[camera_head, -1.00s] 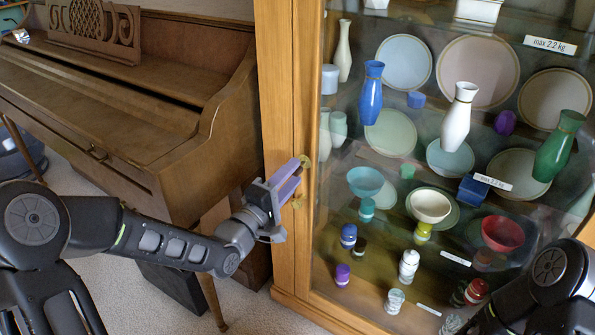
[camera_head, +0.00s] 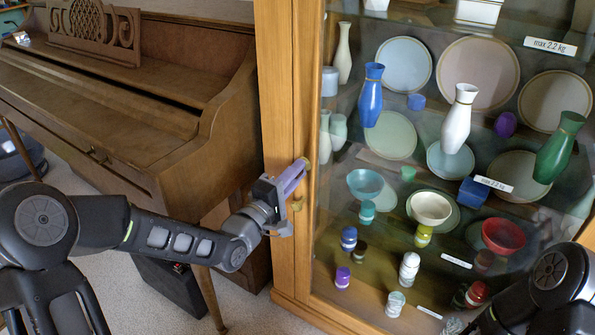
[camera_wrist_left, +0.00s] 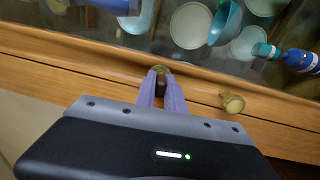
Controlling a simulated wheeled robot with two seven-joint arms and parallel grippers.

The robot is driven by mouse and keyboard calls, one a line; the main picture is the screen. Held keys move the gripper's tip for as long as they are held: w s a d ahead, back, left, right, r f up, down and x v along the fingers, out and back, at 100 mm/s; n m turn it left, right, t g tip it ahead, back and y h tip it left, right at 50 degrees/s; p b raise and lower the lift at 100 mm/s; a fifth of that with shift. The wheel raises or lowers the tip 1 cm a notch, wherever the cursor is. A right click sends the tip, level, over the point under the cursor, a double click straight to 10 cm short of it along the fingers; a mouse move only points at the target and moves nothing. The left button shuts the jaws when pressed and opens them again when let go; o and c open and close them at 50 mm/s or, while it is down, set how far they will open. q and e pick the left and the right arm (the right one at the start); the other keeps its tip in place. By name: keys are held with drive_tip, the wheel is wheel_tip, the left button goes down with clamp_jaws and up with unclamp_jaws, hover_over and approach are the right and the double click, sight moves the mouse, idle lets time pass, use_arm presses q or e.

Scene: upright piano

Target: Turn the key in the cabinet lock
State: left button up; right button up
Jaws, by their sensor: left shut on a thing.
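The cabinet (camera_head: 281,130) has a wooden frame and a glass door, and stands right of the piano. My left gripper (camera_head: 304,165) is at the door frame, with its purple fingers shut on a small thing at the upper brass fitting. In the left wrist view the gripper (camera_wrist_left: 161,80) closes around a dark piece in front of a round brass plate (camera_wrist_left: 160,69). That piece appears to be the key, mostly hidden between the fingers. A brass knob (camera_wrist_left: 233,103) sits beside it, and also shows below the gripper in the head view (camera_head: 297,204).
An upright piano (camera_head: 150,110) stands on the left, close to my left arm. Behind the glass are shelves with vases, plates, bowls and small jars. My right arm shows at the lower right, its gripper out of frame.

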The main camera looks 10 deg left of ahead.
use_arm(q)
drive_tip(key=shift+n, duration=0.3)
clamp_jaws()
drive_tip(key=shift+p, duration=0.4)
drive_tip(key=shift+n+p, duration=1)
drive_tip(key=shift+n, duration=1.1)
